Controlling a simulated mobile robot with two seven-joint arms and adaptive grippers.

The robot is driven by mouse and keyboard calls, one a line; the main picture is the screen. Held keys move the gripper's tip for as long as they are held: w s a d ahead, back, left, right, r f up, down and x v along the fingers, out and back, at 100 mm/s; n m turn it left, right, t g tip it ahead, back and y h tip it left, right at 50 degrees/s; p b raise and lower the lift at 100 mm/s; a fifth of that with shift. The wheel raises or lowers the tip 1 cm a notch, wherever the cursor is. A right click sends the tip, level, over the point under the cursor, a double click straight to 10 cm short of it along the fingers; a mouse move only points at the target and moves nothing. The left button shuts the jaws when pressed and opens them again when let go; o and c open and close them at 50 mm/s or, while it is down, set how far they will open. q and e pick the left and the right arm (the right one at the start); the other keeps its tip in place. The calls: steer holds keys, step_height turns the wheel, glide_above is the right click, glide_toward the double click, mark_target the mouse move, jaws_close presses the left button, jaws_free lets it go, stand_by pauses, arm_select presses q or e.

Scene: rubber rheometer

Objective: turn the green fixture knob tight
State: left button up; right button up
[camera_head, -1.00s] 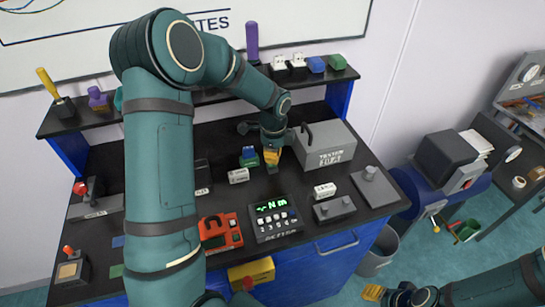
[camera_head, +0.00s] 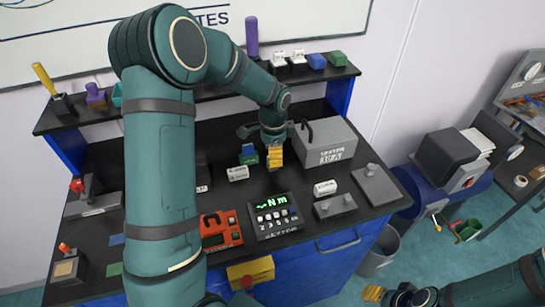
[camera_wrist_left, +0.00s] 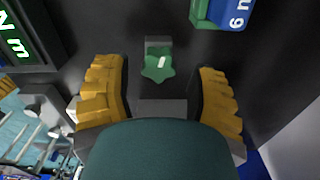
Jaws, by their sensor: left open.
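The green fixture knob (camera_wrist_left: 160,65) shows in the left wrist view as a small star-shaped knob with a pale mark on top. It sits by a grey fixture block (camera_wrist_left: 158,43) on the dark bench. My left gripper (camera_wrist_left: 163,85) is open, with one yellow finger on each side of the knob and a gap between each finger and it. In the head view my left gripper (camera_head: 275,157) points down at the bench in front of the grey tester box and hides the knob. My right gripper (camera_head: 373,293) is low at the right, away from the bench; its opening is unclear.
A blue and green block (camera_head: 249,154) stands close left of my left gripper. The grey tester box (camera_head: 325,143) is close on the right. A meter with a green display (camera_head: 272,216), a red device (camera_head: 220,231) and a white labelled block (camera_head: 326,188) lie nearer the front.

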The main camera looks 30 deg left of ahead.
arm_select(q)
steer(key=n, duration=0.3)
steer(key=shift+b, duration=0.4)
steer(key=n, duration=0.3)
steer(key=shift+a+n, duration=0.1)
steer(key=shift+n, duration=0.3)
steer(key=n, duration=0.4)
steer(key=shift+b, duration=0.35)
steer(key=n, duration=0.3)
steer(key=shift+s+a, duration=0.1)
steer(key=shift+o, duration=0.2)
jaws_close()
